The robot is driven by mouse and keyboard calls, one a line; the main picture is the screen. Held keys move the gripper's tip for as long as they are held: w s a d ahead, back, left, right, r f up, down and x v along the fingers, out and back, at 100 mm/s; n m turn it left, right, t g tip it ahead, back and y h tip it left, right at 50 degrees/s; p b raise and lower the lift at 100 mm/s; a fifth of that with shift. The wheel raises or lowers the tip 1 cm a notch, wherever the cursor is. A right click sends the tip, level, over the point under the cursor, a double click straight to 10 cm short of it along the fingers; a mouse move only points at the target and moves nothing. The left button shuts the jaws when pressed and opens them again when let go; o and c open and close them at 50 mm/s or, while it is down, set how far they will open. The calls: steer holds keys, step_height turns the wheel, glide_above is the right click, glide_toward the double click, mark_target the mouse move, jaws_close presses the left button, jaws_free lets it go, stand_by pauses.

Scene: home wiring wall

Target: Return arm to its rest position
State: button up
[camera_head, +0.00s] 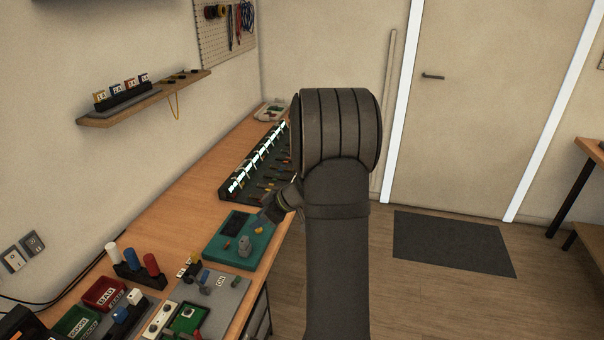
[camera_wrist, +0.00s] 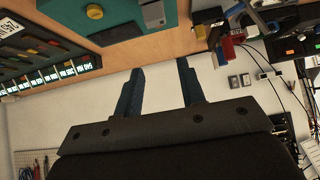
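My arm (camera_head: 338,230) rises in the middle of the head view and bends over at a thick dark joint. My gripper (camera_head: 270,212) shows partly behind it, over the right edge of the teal mat. In the wrist view my gripper (camera_wrist: 159,82) has its two dark blue fingers well apart. Only wall and bench edge show between them, so it is open and empty. I cannot tell the exact height of the fingertips above the mat.
The teal mat (camera_head: 218,250) carries a grey part (camera_head: 245,246). A black rack (camera_head: 237,194) stands behind it; red (camera_head: 104,291) and green bins stand at the front left. A shelf (camera_head: 150,98) juts from the wall. The floor at right is clear around a dark doormat (camera_head: 450,240).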

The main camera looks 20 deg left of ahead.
steer(key=x, duration=1.7)
steer(key=shift+d+r, duration=0.1)
